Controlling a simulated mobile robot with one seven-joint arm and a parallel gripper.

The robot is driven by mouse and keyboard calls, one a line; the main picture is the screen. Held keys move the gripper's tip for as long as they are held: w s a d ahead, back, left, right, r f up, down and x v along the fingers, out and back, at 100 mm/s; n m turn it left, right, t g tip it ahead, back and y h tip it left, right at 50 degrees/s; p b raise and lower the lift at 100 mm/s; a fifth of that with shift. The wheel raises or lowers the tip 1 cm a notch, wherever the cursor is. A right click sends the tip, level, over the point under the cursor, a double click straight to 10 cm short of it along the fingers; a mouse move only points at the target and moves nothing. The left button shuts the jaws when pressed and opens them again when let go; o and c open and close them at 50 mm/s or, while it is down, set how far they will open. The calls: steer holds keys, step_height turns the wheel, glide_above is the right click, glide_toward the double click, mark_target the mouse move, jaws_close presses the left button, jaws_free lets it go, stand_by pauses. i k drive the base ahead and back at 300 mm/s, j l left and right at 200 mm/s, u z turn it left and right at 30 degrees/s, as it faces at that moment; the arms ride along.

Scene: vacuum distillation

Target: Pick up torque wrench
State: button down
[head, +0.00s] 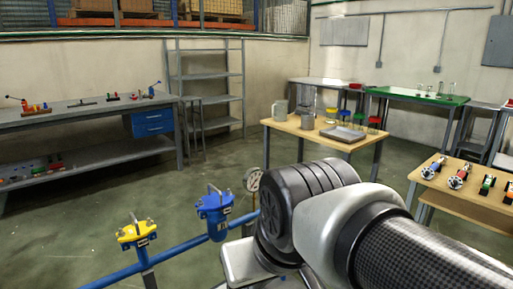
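I cannot make out a torque wrench for certain. On the grey workbench (60,119) at the left lies a small dark, flat tool (82,103), too small to identify. Beside it on the same bench are small red, blue and orange items. My arm fills the lower right and middle foreground, well apart from that bench. My gripper does not show in the head view, so I cannot see whether it holds anything.
A blue pipe (178,249) with yellow (136,233) and blue (214,207) fittings stands in front at lower left. A wooden table (290,124) with containers is behind my arm. Another wooden table (433,184) with valve-like parts is at right. Green floor between is clear.

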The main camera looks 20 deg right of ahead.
mark_target(437, 165)
steer(key=l+z, duration=0.1)
steer(key=z, duration=1.65)
steer(key=k+l, duration=0.05)
